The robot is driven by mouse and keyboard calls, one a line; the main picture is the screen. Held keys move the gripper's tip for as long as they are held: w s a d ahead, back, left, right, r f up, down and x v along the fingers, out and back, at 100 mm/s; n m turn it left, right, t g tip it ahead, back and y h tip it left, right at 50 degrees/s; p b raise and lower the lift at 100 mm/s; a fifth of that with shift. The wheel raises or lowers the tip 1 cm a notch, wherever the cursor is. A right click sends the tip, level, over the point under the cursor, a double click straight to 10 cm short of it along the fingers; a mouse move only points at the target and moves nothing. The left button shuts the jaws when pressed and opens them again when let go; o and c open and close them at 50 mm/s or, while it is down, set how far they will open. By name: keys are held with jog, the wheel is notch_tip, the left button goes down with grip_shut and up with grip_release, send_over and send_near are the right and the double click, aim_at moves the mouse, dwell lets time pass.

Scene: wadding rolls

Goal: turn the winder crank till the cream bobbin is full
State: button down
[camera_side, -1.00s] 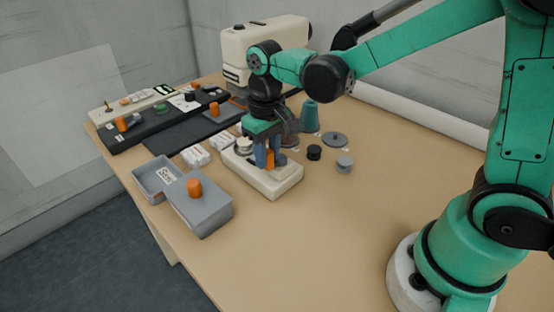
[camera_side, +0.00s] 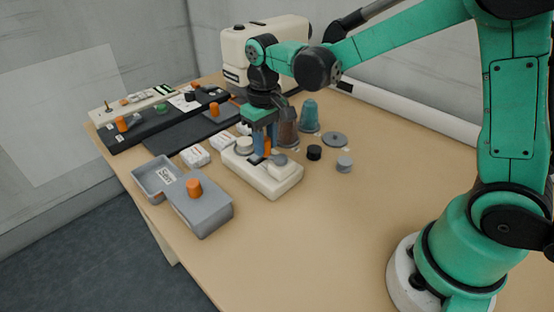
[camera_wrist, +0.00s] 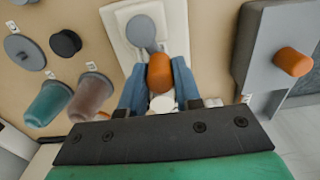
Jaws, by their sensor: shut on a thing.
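The cream winder (camera_side: 284,187) lies on the table, its base also in the wrist view (camera_wrist: 117,22). Its crank has a grey round hub (camera_side: 280,159), also seen in the wrist view (camera_wrist: 141,30), and an orange handle (camera_wrist: 159,73). My gripper (camera_side: 264,150) points down with its blue fingers closed on the orange handle, one on each side in the wrist view. A cream bobbin (camera_side: 244,145) sits at the winder's far end. In the wrist view a pale round part (camera_wrist: 162,103) shows between the fingers, partly hidden. I cannot tell how full the bobbin is.
Teal (camera_side: 310,117) and brown (camera_side: 288,134) cones stand close behind my gripper. A black cap (camera_side: 314,152) and grey discs lie to the right. A grey box (camera_side: 204,209) with an orange knob is front left. The front right table is clear.

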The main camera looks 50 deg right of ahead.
jog(key=shift+d, duration=0.3)
jog(key=shift+d, duration=0.85)
jog(key=shift+s, duration=0.1)
jog(key=shift+s+d, duration=0.15)
jog(key=shift+d, duration=0.05)
jog(key=shift+s+d, duration=0.45)
jog(key=shift+d, duration=0.1)
jog(key=shift+s+d, duration=0.2)
jog(key=shift+s, duration=0.65)
jog(key=c, duration=0.6)
grip_release()
jog(key=shift+c, duration=0.2)
